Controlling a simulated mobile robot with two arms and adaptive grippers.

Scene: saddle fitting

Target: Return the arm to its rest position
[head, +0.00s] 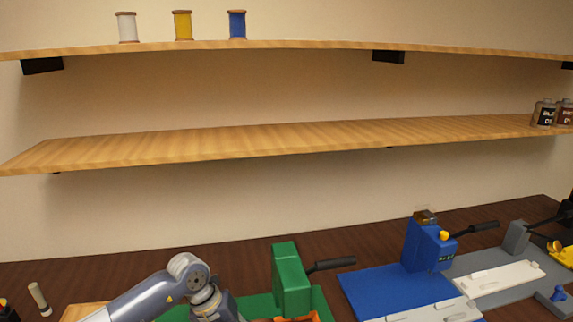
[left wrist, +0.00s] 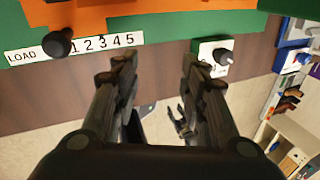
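My left arm (head: 150,297) comes in from the lower left of the head view, bent at a grey joint, in front of the green machine. Its gripper is below the frame there. In the left wrist view my left gripper (left wrist: 162,68) has its two dark fingers apart with nothing between them. It is over the front edge of the bench, near a green base with a white LOAD strip (left wrist: 75,47) numbered 1 to 5. My right arm and gripper are not clearly seen in either view.
A green machine (head: 290,280) with a black lever stands beside my arm. A blue machine (head: 428,245) stands to the right. A wooden shelf (head: 270,140) spans the wall above. A black knob (left wrist: 58,42) and a switch box (left wrist: 213,60) are close to the left fingers.

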